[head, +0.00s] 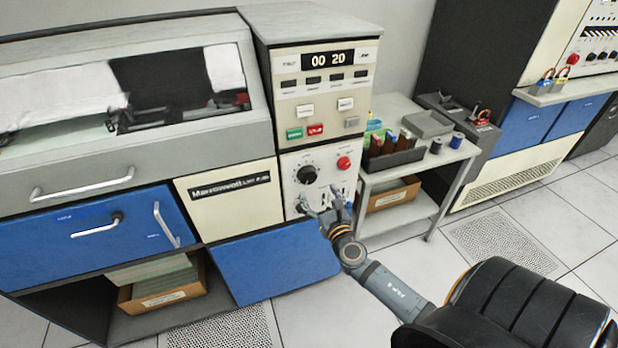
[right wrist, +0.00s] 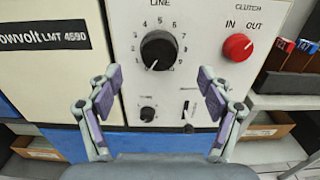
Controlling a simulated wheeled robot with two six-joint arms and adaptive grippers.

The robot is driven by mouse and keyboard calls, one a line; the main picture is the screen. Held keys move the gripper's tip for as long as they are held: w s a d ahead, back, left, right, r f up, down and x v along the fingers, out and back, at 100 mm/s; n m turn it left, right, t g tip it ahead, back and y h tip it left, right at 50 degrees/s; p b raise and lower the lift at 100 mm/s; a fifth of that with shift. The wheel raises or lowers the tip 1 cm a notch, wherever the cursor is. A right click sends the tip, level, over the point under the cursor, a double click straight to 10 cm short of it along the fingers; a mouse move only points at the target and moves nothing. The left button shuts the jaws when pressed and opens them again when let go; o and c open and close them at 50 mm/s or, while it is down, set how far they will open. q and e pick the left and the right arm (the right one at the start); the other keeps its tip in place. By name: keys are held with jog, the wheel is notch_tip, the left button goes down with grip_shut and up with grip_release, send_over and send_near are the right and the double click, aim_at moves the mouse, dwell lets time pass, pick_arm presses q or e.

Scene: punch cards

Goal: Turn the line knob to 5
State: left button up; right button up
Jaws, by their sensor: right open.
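The line knob (right wrist: 158,50) is a round black knob on a white panel under the label LINE, with numbers around it. In the head view the line knob (head: 306,174) sits on the panel below the counter display. My right gripper (right wrist: 160,80) is open and empty, facing the panel, its fingers spread to either side below the knob. In the head view my right gripper (head: 325,206) is in front of the panel's lower part. My left gripper is not in view.
A red clutch knob (right wrist: 238,47) is right of the line knob. A smaller black knob (right wrist: 147,113) and a slider (right wrist: 188,127) are below. A grey cart (head: 408,192) with spools stands right of the machine. A blue panel (head: 270,262) juts out below.

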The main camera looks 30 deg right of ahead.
aim_at(309, 177)
jog(key=x, duration=0.7)
jog(key=shift+w, duration=0.35)
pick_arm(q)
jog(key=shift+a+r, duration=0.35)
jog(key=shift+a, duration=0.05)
pick_arm(e)
jog(key=shift+c, duration=0.4)
jog(key=c, duration=1.1)
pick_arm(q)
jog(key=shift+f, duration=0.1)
pick_arm(e)
jog(key=shift+m, duration=0.3)
